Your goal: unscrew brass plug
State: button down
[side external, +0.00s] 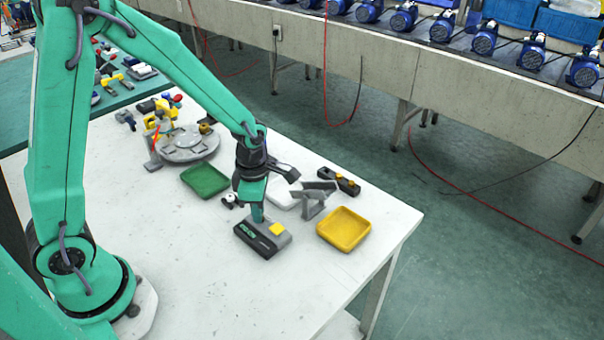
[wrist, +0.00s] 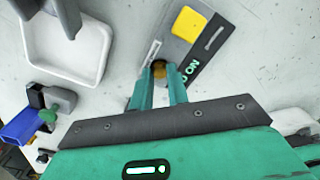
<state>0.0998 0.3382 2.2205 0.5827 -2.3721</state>
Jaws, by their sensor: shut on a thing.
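A grey and black box (side external: 257,243) with a yellow square on top stands on the white table, and it also shows at the top of the wrist view (wrist: 176,50). My gripper (side external: 257,216) points down at the back edge of the box. In the wrist view, my gripper's green fingers (wrist: 159,72) are closed around a small brass plug (wrist: 159,67), of which only a little shows between the fingertips. The plug lies against the grey part of the box in that view; I cannot tell whether it is still threaded in. In the side view the fingers hide it.
A yellow tray (side external: 344,228) stands right of the box, with a grey stand (side external: 314,198) behind it. A white tray (wrist: 65,72) is beside my gripper. A green tray (side external: 204,180) and a round grey turntable (side external: 188,146) lie left. The front table is clear.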

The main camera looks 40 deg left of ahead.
jog(key=shift+n, duration=0.3)
jog(key=n, duration=0.6)
dwell(0.4)
jog(key=c, duration=1.6)
grip_release()
jog(key=shift+o, duration=0.2)
jog(key=shift+r, duration=0.1)
jog(key=shift+r, duration=2.2)
